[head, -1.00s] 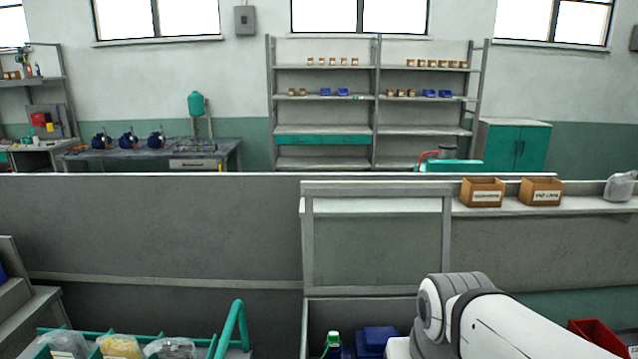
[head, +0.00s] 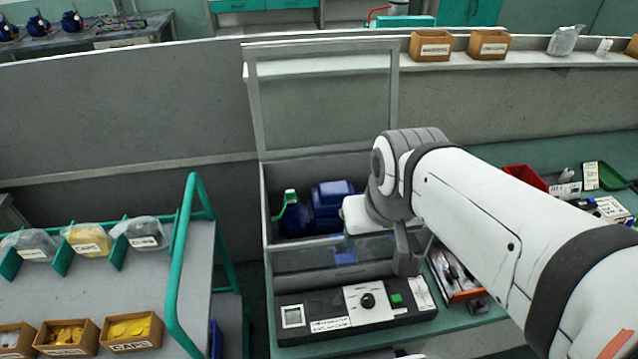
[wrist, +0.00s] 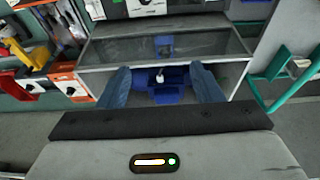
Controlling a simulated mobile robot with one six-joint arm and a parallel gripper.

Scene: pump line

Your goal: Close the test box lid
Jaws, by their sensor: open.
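The test box (head: 268,215) is a grey box with a clear front wall. Its lid (head: 320,100), a clear panel in a grey frame, stands open and upright at the back edge. A blue pump (head: 330,203) with a green-and-white part beside it sits inside. My gripper (wrist: 162,78) is open and empty in the wrist view, its two fingers apart with the blue pump (wrist: 168,92) showing between them. In the head view my arm's end is over the right part of the box, and the fingers are not clearly seen. The lid cannot be made out in the wrist view.
A control panel (head: 355,306) with a black knob and green button lies in front of the box. A teal-railed cart (head: 180,265) with bags and cartons stands left. A red bin (head: 526,177) and an orange tool box (head: 455,280) are right. Cartons (head: 431,46) line the back ledge.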

